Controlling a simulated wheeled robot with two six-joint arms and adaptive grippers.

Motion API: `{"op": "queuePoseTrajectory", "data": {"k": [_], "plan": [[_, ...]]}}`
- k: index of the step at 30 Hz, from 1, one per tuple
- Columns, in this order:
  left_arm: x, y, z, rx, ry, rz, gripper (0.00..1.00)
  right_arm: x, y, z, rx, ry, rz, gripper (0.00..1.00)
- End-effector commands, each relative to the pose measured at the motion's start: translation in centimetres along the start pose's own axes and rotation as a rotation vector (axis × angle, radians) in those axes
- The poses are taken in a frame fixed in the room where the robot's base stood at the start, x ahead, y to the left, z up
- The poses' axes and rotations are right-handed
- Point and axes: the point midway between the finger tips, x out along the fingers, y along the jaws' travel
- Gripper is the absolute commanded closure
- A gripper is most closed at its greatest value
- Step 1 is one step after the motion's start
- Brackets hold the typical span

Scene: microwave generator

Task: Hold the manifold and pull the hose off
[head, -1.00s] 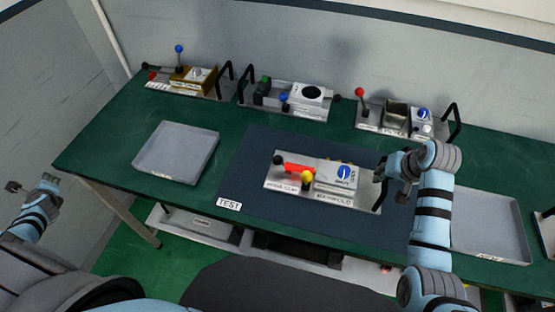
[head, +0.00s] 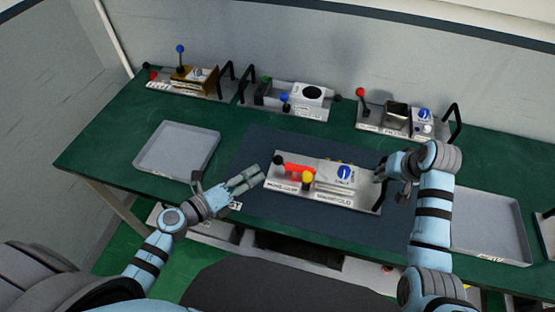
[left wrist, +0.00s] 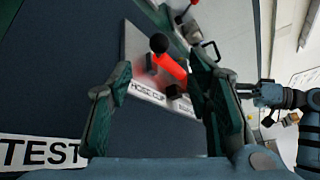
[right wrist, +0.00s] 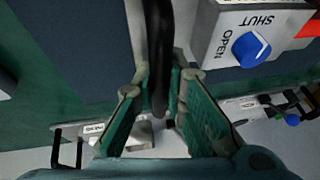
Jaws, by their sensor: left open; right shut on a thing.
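The manifold (head: 345,202) is a silver unit on a plate labelled MANIFOLD, with a blue knob (head: 344,172) and a black handle at its right end. My right gripper (head: 382,174) is shut on that handle (right wrist: 158,45). A red bar (head: 295,167) with a black ball end and a yellow ball (head: 307,178) sit on the plate's left part, above a HOSE CLIP label (left wrist: 147,92). I cannot clearly make out the hose. My left gripper (head: 254,178) is open and empty just left of the plate; the red bar shows beyond its fingers in the left wrist view (left wrist: 170,67).
The plate lies on a dark mat (head: 262,145) with a TEST label. Empty grey trays stand left (head: 178,150) and right (head: 490,225). Three units with levers and handles line the back: left (head: 190,84), middle (head: 285,98) and right (head: 400,120).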

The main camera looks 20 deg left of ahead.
Motion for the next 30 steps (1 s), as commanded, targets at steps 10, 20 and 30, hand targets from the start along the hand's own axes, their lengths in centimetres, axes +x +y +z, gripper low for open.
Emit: {"op": "queuePoseTrajectory", "data": {"k": [10,20,30], "plan": [[8.1,-0.1,0.1,-0.005,-0.003,-0.002,0.54,0.1,0.1,0.1,0.000,-0.005,0.002,1.00],[11.4,0.0,0.1,-0.001,-0.001,0.001,0.54,0.1,0.1,0.1,0.000,-0.004,0.003,1.00],[11.3,0.1,0.1,0.000,-0.002,0.001,0.86,0.1,0.1,0.1,0.000,-0.004,0.002,1.00]]}}
